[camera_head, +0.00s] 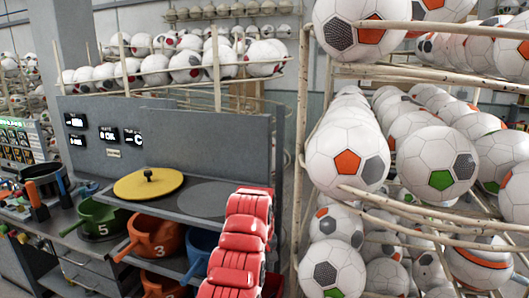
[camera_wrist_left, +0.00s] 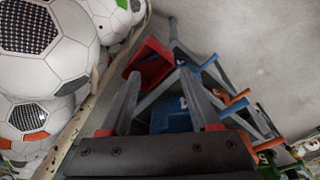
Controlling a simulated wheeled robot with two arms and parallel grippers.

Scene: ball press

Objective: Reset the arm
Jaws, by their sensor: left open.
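My left gripper (camera_wrist_left: 162,76) shows in the left wrist view with its two dark fingers spread apart. No object is held between them. Beyond the gap a blue pot (camera_wrist_left: 171,116) is seen, partly hidden by the gripper. Soccer balls (camera_wrist_left: 45,45) fill the left side of that view, close beside the left finger. A wooden rail (camera_wrist_left: 98,108) runs between the balls and the gripper. In the head view neither gripper can be made out. My right gripper is in no view.
In the head view a wooden rack with soccer balls (camera_head: 347,155) stands at right. A grey workbench at left bears a yellow disc (camera_head: 148,184). Green (camera_head: 98,217), orange (camera_head: 155,236) and blue (camera_head: 201,249) pots sit below. Another ball rack (camera_head: 185,67) is behind.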

